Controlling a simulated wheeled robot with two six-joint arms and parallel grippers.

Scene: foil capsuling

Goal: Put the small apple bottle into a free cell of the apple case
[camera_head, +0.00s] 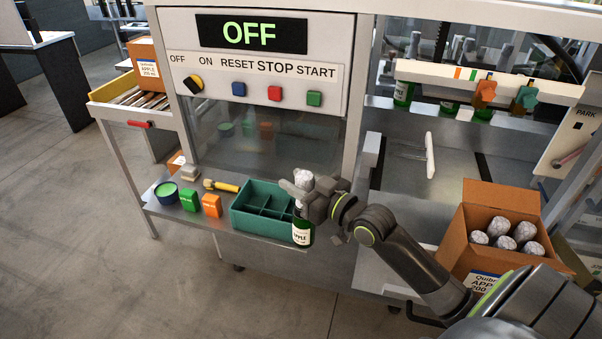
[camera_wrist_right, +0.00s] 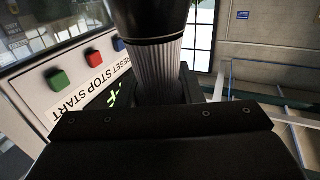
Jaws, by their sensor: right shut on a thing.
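My right gripper (camera_head: 316,199) is shut on the neck of a small green apple bottle (camera_head: 302,234) with a pale foil top and a white APPLE label. The bottle is upright at the right end of the teal divided crate; I cannot tell whether its base touches anything. The right wrist view shows the ribbed foil neck (camera_wrist_right: 160,72) between the jaws. The open cardboard apple case (camera_head: 462,246) stands at the right, apart from the gripper, with several foil-topped bottles inside; its cell walls and free cells cannot be made out. My left gripper is out of view.
The teal crate (camera_head: 247,219) has visibly empty compartments. The panel (camera_head: 263,75) reads OFF. Another apple carton (camera_head: 147,72) sits far left. My right forearm passes near the case.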

